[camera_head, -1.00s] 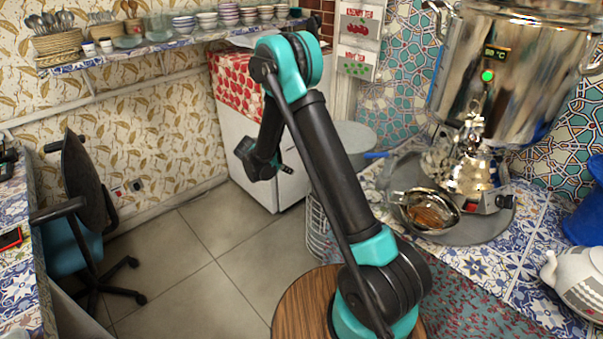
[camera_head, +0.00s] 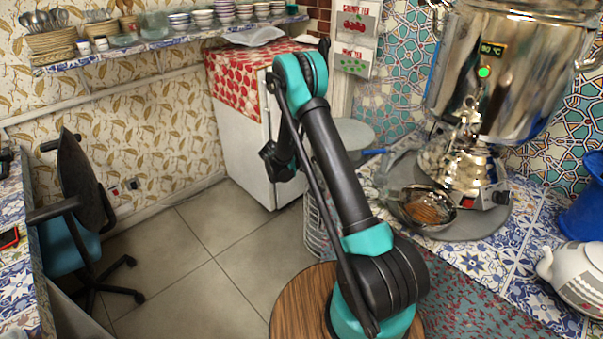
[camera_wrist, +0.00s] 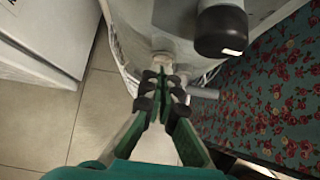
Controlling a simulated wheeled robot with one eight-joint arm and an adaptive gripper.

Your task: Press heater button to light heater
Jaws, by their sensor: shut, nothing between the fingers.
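The large steel samovar (camera_head: 497,85) stands on the counter at the right in the head view, with a "90 °C" display (camera_head: 492,49) and a round green light (camera_head: 484,72) on its front. A small red button (camera_head: 466,201) and a black knob (camera_head: 503,198) show low on its base. My gripper shows closely in the wrist view (camera_wrist: 162,92), fingers shut and empty. In the head view my arm's end is left of the counter, apart from the samovar, and its fingers are mostly hidden behind my arm.
A metal strainer bowl (camera_head: 420,212) rests on the grey tray (camera_head: 470,229) by the samovar. A white teapot (camera_head: 578,281) and blue container (camera_head: 584,205) stand right. A white fridge (camera_head: 243,155) and office chair (camera_head: 75,210) are left. Open tiled floor (camera_head: 190,265) lies between.

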